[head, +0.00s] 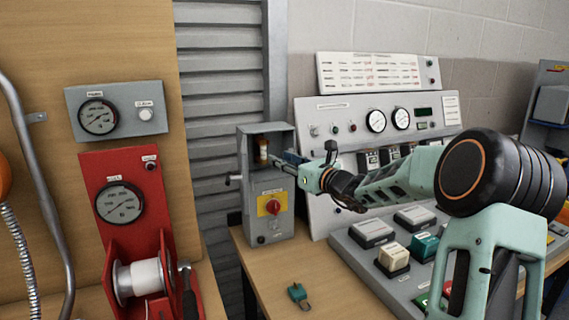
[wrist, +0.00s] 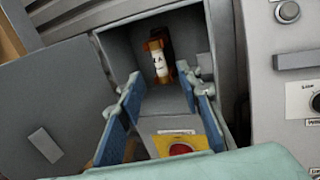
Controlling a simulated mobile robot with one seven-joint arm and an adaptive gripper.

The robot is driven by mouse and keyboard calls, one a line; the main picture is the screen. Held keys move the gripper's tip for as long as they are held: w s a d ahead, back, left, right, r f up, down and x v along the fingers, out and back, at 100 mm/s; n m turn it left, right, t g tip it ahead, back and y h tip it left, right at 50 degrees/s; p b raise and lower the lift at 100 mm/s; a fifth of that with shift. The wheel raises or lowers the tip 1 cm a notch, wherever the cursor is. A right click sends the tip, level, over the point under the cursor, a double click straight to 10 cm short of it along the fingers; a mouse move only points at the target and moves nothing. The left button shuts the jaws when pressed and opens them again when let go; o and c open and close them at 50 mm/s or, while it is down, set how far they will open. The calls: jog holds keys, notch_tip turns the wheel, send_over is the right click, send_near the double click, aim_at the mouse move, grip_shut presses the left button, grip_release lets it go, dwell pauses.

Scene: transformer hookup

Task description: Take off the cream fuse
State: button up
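The cream fuse (head: 263,150) sits upright inside the open upper compartment of a grey switch box (head: 244,205). In the wrist view the fuse (wrist: 160,63) has a cream body with dark marks and orange-brown ends, against the compartment's back. My gripper (wrist: 165,90) is open, its two blue-padded fingers spread left and right at the compartment's mouth, below and in front of the fuse. Nothing is between the fingers, and they look apart from the fuse. In the head view my gripper (head: 285,160) reaches the box from the right; its fingertips are partly hidden.
A red rotary switch (head: 272,207) on a yellow plate is below the compartment. The open grey door (wrist: 50,115) stands at left in the wrist view. A green padlock (head: 298,293) lies on the bench. A sloped panel with blocks (head: 393,257) lies to the right.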

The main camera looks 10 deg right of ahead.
aim_at(265, 151)
jog(key=x, duration=1)
jog(key=shift+a+p, duration=0.15)
jog(key=shift+p, duration=0.25)
jog(key=c, duration=0.8)
grip_shut()
